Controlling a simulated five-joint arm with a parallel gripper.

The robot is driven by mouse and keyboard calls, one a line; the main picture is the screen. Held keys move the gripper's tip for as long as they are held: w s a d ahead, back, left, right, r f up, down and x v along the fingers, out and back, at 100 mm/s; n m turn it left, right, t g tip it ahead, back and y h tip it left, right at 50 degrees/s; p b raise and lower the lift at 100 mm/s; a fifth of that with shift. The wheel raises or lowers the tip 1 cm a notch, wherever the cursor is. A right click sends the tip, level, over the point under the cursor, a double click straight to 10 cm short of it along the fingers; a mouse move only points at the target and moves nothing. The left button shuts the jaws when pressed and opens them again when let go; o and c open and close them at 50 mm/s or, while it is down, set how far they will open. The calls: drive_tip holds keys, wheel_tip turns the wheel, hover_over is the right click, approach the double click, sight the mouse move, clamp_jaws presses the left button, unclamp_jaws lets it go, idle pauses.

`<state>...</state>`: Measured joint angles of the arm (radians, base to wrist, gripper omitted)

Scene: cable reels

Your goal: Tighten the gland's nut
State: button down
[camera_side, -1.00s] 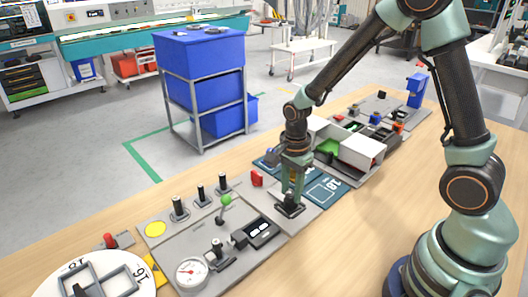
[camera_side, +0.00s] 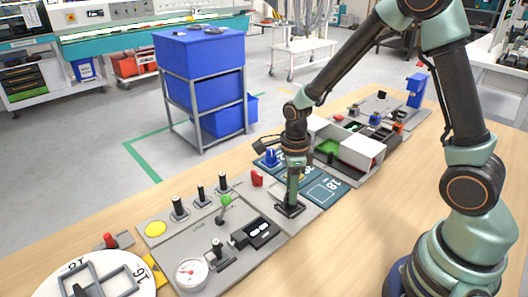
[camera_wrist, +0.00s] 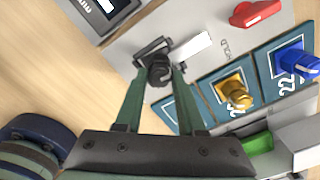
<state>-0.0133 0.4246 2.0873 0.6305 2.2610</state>
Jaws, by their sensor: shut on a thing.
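The gland's nut (camera_wrist: 158,73) is a small black round piece at the black gland fitting (camera_side: 289,211) on a light grey plate. In the wrist view the two green fingers of my gripper (camera_wrist: 158,80) reach up to it, one on each side, and are shut on it. In the side view my gripper (camera_side: 291,203) points straight down over the fitting, and its fingers hide most of the nut. A dark bracket (camera_wrist: 146,52) sits right beside the nut in the wrist view. How tight the nut is cannot be seen.
A red knob (camera_wrist: 255,13) stands close by. Brass (camera_wrist: 236,95) and blue (camera_wrist: 297,62) parts stand on numbered teal plates. Bare wooden table (camera_side: 330,255) lies in front.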

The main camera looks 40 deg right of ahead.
drive_tip(key=c, duration=0.5)
unclamp_jaws()
drive_tip(key=shift+c, duration=0.2)
wheel_tip(320, 180, up, 7)
drive_tip(key=shift+f, duration=0.1)
